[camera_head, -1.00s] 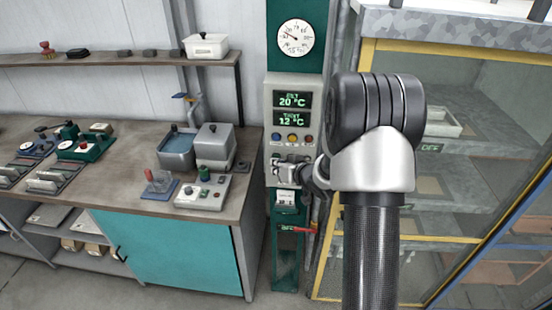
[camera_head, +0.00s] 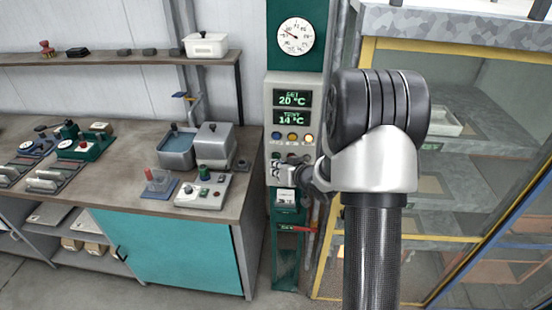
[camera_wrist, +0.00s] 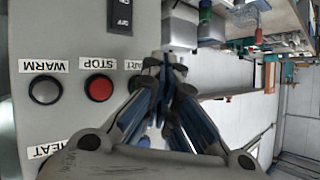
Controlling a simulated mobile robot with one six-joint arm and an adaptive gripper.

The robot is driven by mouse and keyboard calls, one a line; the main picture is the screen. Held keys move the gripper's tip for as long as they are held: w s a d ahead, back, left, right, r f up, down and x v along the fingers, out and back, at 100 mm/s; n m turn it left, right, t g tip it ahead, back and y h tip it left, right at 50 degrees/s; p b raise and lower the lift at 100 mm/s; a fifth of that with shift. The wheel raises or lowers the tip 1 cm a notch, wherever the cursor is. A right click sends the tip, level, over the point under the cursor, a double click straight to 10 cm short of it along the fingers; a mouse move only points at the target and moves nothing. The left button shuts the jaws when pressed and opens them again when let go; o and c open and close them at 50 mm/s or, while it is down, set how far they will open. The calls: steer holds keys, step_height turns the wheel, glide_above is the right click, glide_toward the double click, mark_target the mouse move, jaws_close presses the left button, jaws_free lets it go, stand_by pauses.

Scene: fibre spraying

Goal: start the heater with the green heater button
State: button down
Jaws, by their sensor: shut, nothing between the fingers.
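A grey control panel (camera_head: 319,100) stands on a green column in the head view. Its display reads SET 20 °C (camera_head: 292,98) and a lower value of 14 °C (camera_head: 291,119). The rightmost lamp (camera_head: 308,138) glows yellow. My gripper (camera_head: 279,168) is shut and empty at the panel's lower part, covering buttons there. In the wrist view the panel is upside down, with a red STOP button (camera_wrist: 99,87) and a grey WARM button (camera_wrist: 45,89). My fingertips (camera_wrist: 172,62) are beside the partly covered START label (camera_wrist: 136,65); the green button (camera_wrist: 133,82) is mostly hidden, and contact cannot be told.
A workbench (camera_head: 105,190) with several devices stands left of the panel. A glass cabinet with a yellow frame (camera_head: 440,48) stands close on the right. A round dial gauge (camera_head: 295,36) is above the panel. Red-handled hardware (camera_head: 303,230) sits below.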

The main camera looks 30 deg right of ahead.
steer(key=shift+s, duration=0.1)
steer(key=s+a, duration=0.1)
steer(key=s, duration=0.1)
steer(key=s+a+b, duration=0.1)
steer(key=s, duration=0.1)
steer(key=shift+a, duration=0.4)
stand_by(0.8)
steer(key=s+a+r+g+h+b, duration=0.3)
steer(key=s+a+r+b, duration=0.1)
steer(key=s+r, duration=0.5)
steer(key=s+a+f+n+g+y+b, duration=0.1)
steer(key=s+a+g+b, duration=0.1)
steer(key=s+a, duration=0.4)
steer(key=s+a+f+n+g+y+b, duration=0.1)
steer(key=s+a, duration=0.5)
steer(key=s, duration=1)
steer(key=shift+s+f+g+b, duration=0.35)
steer(key=shift+s+g+b, duration=0.05)
steer(key=shift+g, duration=0.5)
